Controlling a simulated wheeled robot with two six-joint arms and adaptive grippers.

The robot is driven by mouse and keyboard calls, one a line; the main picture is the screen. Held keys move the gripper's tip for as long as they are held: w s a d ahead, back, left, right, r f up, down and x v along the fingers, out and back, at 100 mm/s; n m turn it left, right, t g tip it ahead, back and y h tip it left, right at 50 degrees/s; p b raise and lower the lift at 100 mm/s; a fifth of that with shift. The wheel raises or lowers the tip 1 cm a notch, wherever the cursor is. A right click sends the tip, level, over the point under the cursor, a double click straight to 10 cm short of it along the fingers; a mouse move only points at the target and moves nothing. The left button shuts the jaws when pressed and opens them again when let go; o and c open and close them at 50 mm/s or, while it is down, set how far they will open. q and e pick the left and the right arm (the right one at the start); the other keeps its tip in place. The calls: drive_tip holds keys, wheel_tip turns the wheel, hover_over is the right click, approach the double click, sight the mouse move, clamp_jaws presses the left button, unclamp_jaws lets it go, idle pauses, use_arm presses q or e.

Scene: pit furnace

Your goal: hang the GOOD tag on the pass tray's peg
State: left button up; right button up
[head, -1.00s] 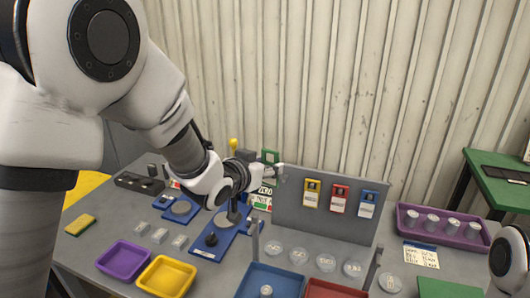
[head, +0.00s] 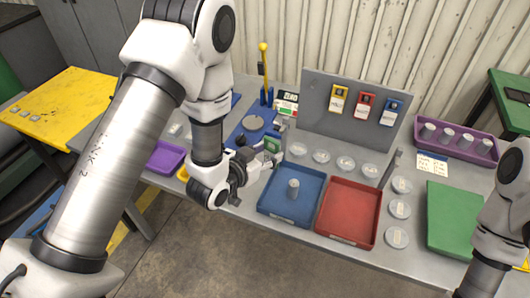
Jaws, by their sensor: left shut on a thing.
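My left gripper (head: 268,159) is shut on a small green tag (head: 272,145), held upright just above the blue tray's back-left corner. I cannot read the tag's face. A grey post (head: 284,124) rises behind the tag at that corner. The tag looks close to the post, but I cannot tell whether they touch. The blue tray (head: 272,208) holds one small metal cylinder (head: 293,188). The red tray (head: 347,211) beside it is empty, with a similar grey post (head: 390,168) at its back-right corner. My right gripper is out of view; only part of that arm shows.
A grey board (head: 352,129) at the back carries yellow, red and blue tags (head: 364,104). Several clear round dishes (head: 321,157) lie behind and beside the trays. A purple tray (head: 456,140) with cylinders and a green mat (head: 454,218) are at right. A yellow-knobbed lever (head: 264,73) stands behind.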

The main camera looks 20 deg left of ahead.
sight(285, 134)
use_arm(q)
drive_tip(key=shift+w+d+f, duration=0.1)
drive_tip(key=shift+w+f, duration=0.05)
drive_tip(key=shift+w, duration=1)
drive_tip(key=shift+w+f, duration=0.2)
drive_tip(key=shift+w, duration=2.15)
drive_tip(key=shift+w+f+b, duration=0.45)
drive_tip(key=shift+w+f, duration=0.05)
drive_tip(key=shift+w, duration=0.15)
drive_tip(key=o, duration=1)
drive_tip(key=shift+s, duration=0.1)
